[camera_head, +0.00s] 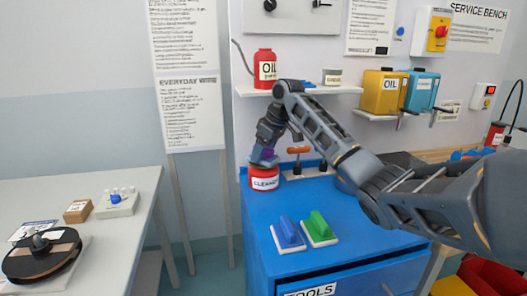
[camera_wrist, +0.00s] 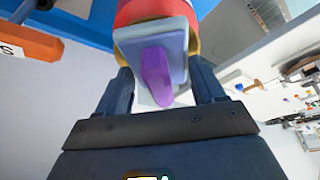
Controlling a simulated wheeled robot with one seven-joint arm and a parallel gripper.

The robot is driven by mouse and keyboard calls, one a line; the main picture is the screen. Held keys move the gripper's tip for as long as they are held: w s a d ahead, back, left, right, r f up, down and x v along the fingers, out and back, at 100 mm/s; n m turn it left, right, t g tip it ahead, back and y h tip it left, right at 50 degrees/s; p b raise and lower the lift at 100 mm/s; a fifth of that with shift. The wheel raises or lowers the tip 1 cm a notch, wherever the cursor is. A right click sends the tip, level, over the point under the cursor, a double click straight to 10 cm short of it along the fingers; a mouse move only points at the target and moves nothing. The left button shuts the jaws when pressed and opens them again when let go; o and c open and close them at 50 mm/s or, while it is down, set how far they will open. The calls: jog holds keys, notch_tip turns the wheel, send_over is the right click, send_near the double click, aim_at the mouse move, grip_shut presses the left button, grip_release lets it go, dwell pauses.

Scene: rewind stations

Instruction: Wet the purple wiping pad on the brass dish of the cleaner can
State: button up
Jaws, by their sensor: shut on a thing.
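The red cleaner can (camera_head: 264,183) stands at the back left of the blue bench top, and its red side shows in the wrist view (camera_wrist: 150,10). My gripper (camera_head: 267,150) points down over the can, shut on the purple wiping pad (camera_head: 268,154). In the wrist view the pad's purple grip (camera_wrist: 155,75) lies between my fingers, with its grey-blue base beyond. Slivers of the brass dish (camera_wrist: 195,46) show on both sides of the base; the rest is hidden. The pad is at the dish, but I cannot tell whether it touches.
A blue pad (camera_head: 287,233) and a green pad (camera_head: 318,228) lie on the bench front. An orange-handled tool (camera_head: 298,151) stands right of the can. A white table (camera_head: 100,240) stands left.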

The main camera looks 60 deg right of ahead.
jog(key=shift+r+p, duration=3.15)
jog(key=shift+r, duration=0.3)
